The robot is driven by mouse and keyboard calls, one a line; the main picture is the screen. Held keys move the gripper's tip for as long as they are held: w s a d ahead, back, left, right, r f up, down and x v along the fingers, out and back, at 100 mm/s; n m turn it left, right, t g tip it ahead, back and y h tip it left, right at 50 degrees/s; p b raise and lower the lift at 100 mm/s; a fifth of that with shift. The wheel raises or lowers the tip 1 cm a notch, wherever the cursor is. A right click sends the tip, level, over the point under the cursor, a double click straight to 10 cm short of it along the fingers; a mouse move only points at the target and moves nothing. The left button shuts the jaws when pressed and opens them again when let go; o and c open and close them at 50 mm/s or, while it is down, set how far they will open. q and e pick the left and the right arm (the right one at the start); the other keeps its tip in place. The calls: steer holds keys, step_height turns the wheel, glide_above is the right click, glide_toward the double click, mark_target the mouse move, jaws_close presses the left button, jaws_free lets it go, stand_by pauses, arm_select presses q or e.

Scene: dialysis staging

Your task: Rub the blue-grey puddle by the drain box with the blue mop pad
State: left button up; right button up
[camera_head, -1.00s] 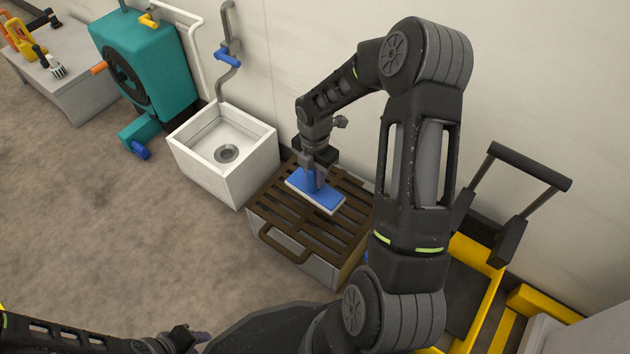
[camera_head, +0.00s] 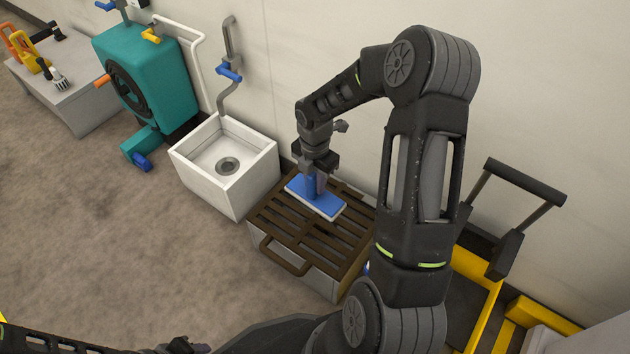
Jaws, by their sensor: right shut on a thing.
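The blue mop pad (camera_head: 327,206) has a pale underside and an upright blue grip. It lies flat on or just above the brown slatted lid (camera_head: 340,232) of a low pale box; I cannot tell if it touches. My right gripper (camera_head: 314,178) is shut on the pad's grip from above. To the left stands the white open drain box (camera_head: 247,188) with a round drain inside. I see no clear blue-grey puddle; my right arm hides part of the right side. My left gripper (camera_head: 190,346) is at the bottom edge, partly cut off, its jaws unclear.
A teal machine (camera_head: 165,80) stands left of the drain box by the wall. A grey table (camera_head: 85,100) with tools is at the far left. A yellow cart (camera_head: 487,315) with a black handle is at right. The left floor is clear.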

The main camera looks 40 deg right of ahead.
jaws_close()
steer(key=w+a+r+m, duration=0.4)
steer(key=a+r+m, duration=0.5)
steer(key=r+m, duration=0.1)
steer(key=w+a+r+m, duration=0.5)
steer(key=a+r+m, duration=0.4)
steer(key=r, duration=0.4)
steer(key=shift+w+r+m, duration=0.3)
steer(key=shift+m, duration=0.5)
